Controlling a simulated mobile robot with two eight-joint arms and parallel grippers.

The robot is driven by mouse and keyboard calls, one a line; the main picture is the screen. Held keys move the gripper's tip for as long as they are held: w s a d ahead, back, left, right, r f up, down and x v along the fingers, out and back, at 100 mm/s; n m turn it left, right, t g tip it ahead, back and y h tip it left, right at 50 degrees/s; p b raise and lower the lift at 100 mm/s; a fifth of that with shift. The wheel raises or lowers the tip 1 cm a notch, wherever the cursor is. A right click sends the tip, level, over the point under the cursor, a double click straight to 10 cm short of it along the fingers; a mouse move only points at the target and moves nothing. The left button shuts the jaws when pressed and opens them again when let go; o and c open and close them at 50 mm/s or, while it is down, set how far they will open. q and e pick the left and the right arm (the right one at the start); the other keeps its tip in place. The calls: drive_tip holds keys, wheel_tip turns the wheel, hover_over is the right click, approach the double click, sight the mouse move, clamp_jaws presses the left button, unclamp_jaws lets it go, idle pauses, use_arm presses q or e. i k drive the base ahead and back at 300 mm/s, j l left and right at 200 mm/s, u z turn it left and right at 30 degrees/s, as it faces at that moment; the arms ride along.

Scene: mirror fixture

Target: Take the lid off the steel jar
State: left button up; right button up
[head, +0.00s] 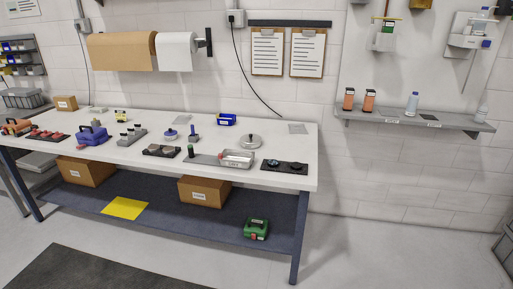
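A squat, round, silver-grey piece with a knob on top (250,141) sits toward the right of the white workbench (300,177), behind a metal tray. It looks like the steel jar's lid. It is too small to tell how much of a jar is under it, or where the lid meets the jar. Neither of my grippers shows in the head view.
Near it are a metal tray (238,158), a black plate with round parts (284,167), a blue bin (226,119) and a blue-topped round piece (170,134). A wall shelf (415,121) holds bottles. The floor at right is clear.

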sight(248, 139)
drive_tip(key=i+l+u, duration=0.1)
drive_tip(key=i+j, duration=0.15)
drive_tip(key=i, duration=0.5)
drive_tip(key=i+j, duration=0.15)
drive_tip(key=i, duration=0.5)
